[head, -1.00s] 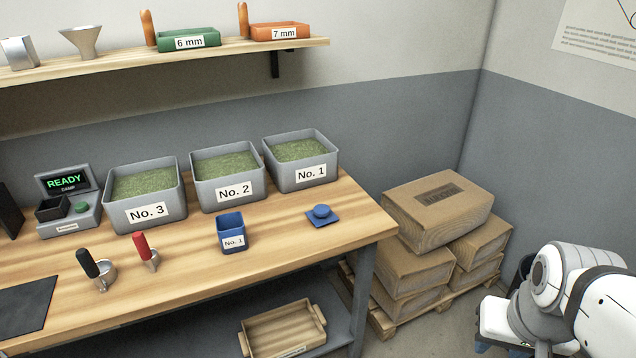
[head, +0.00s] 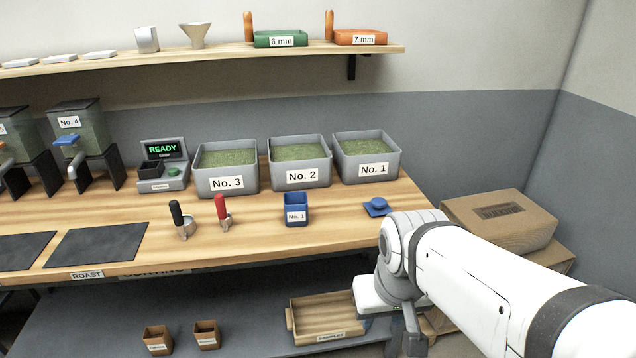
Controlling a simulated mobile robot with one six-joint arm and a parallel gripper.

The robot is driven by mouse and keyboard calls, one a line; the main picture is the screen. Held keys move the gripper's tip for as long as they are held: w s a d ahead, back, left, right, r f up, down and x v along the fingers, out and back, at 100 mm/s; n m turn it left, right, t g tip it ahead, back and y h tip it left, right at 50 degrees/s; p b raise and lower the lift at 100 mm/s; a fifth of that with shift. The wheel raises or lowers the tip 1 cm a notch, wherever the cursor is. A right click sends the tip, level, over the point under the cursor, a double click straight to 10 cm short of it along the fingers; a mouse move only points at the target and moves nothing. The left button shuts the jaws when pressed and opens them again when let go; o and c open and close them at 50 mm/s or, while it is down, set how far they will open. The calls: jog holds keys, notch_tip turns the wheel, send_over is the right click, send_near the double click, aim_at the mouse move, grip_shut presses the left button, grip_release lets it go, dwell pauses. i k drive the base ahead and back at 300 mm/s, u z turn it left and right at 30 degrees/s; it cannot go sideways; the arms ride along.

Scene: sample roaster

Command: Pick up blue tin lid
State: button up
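The blue tin lid (head: 377,207) lies on the wooden bench near its right front edge, a flat square with a round knob on top. The open blue tin (head: 296,210), labelled No. 1, stands to its left, apart from it. My arm reaches in from the lower right, and its wrist is close to the right of the lid in the picture. My gripper (head: 404,342) hangs low in front of the bench, below the lid in the picture. Its fingers are small and dark, and I cannot tell whether they are open.
Grey bins No. 3 (head: 226,180), No. 2 (head: 301,178) and No. 1 (head: 374,169) stand behind. Black-handled (head: 180,222) and red-handled (head: 222,212) scoops lie left of the tin. A wooden tray (head: 322,318) is on the lower shelf. Cardboard boxes (head: 500,218) are stacked right of the bench.

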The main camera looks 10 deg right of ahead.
aim_at(378, 205)
jog(key=i, duration=1)
jog(key=u, duration=0.05)
